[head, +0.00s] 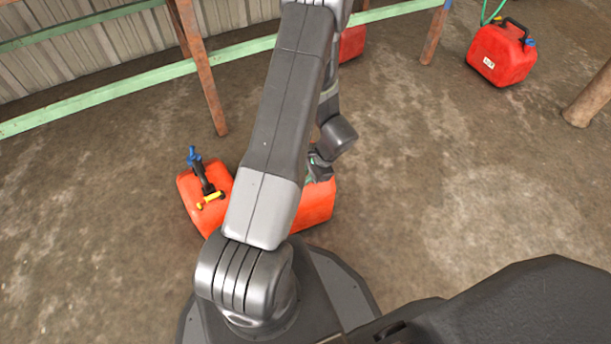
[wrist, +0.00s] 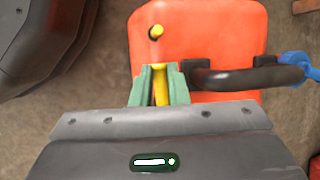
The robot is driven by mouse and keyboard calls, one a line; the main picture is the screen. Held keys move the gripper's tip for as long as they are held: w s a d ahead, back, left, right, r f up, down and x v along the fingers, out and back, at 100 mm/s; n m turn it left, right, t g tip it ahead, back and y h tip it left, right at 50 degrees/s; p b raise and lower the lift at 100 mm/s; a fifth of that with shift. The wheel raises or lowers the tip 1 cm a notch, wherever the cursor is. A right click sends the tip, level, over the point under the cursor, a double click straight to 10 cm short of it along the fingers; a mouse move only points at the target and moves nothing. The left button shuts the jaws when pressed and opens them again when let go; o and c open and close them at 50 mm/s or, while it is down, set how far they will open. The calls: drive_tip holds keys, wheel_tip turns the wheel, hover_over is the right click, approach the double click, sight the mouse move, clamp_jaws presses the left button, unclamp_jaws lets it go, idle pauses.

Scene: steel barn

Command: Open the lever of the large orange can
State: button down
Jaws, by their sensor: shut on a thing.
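The large orange can (wrist: 218,22) fills much of the wrist view. It has a black handle (wrist: 240,78), a blue part (wrist: 298,64) at the right and a small yellow peg (wrist: 156,31) on top. My gripper (wrist: 160,72) has green fingers shut on a yellow lever (wrist: 160,86), which shows between them. The lever's lower end is hidden by my gripper. In the head view, my gripper (head: 316,172) is low over an orange can (head: 314,208) that my arm partly hides. Whether the lever has turned I cannot tell.
A second orange can (head: 188,200) with a black handle, blue part and yellow piece stands left of my arm. A red can (head: 500,62) stands upper right; another (head: 352,42) is partly hidden. Posts and a green rail (head: 90,98) line the wall.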

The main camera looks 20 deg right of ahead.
drive_tip(key=n, duration=0.2)
drive_tip(key=s+n+g, duration=0.1)
drive_tip(key=n, duration=0.1)
drive_tip(key=n+g, duration=0.1)
drive_tip(key=shift+s+d+n, duration=0.3)
drive_tip(key=shift+d+n, duration=0.1)
drive_tip(key=shift+s+d+n+g+h+p, duration=0.35)
drive_tip(key=shift+d+n+g, duration=0.3)
drive_tip(key=shift+n, duration=1.3)
drive_tip(key=shift+s+d+n+g+h, duration=0.1)
drive_tip(key=shift+d+n+g+h, duration=0.55)
drive_tip(key=shift+n, duration=1.35)
drive_tip(key=shift+s+d+n+g+h+p, duration=0.3)
drive_tip(key=shift+n+g, duration=0.6)
drive_tip(key=shift+n, duration=1.05)
drive_tip(key=shift+d, duration=0.1)
drive_tip(key=c, duration=1.4)
unclamp_jaws()
